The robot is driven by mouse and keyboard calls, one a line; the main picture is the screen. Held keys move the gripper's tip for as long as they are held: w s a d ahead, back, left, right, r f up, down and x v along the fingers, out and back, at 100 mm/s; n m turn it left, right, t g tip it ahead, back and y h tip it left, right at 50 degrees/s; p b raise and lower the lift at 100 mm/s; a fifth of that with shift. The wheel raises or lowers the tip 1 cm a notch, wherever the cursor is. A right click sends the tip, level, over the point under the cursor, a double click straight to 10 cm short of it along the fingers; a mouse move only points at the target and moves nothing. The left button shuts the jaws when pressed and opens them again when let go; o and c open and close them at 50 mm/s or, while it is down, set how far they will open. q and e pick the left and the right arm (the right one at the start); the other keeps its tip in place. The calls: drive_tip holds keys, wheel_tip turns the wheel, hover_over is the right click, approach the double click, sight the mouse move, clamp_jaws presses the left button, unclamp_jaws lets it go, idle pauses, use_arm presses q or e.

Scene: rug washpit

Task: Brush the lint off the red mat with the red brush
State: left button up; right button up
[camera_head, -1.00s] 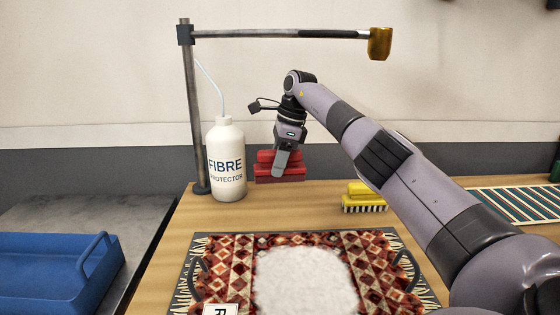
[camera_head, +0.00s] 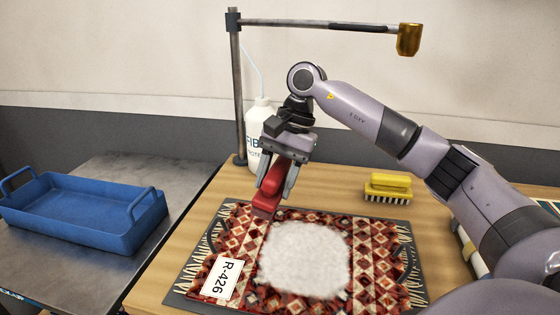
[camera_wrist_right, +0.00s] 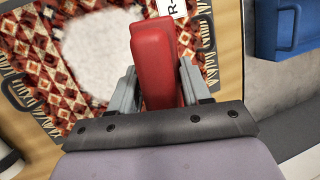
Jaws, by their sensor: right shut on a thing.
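The red mat (camera_head: 382,262) has a diamond pattern and lies on a dark underlay on the wooden table. A fluffy white patch of lint (camera_head: 305,260) covers its middle; it also shows in the right wrist view (camera_wrist_right: 98,45). My right gripper (camera_head: 272,190) is shut on the red brush (camera_head: 268,193) and holds it tilted over the mat's far left part, left of the lint. The brush fills the middle of the right wrist view (camera_wrist_right: 155,60). Whether it touches the mat I cannot tell. My left gripper is not in view.
A yellow brush (camera_head: 388,187) stands behind the mat at the right. A white bottle (camera_head: 258,110) and a metal post (camera_head: 236,85) with an overhead arm stand at the back left. A label reading R-426 (camera_head: 221,280) lies on the mat's near left. A blue tray (camera_head: 85,212) sits on a grey surface.

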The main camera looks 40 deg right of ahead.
sight(276, 206)
drive_tip(key=shift+s+a+n, duration=0.5)
drive_tip(key=shift+s, duration=0.3)
drive_tip(key=shift+f, duration=0.15)
drive_tip(key=shift+f+b, duration=1.7)
drive_tip(key=shift+f, duration=0.7)
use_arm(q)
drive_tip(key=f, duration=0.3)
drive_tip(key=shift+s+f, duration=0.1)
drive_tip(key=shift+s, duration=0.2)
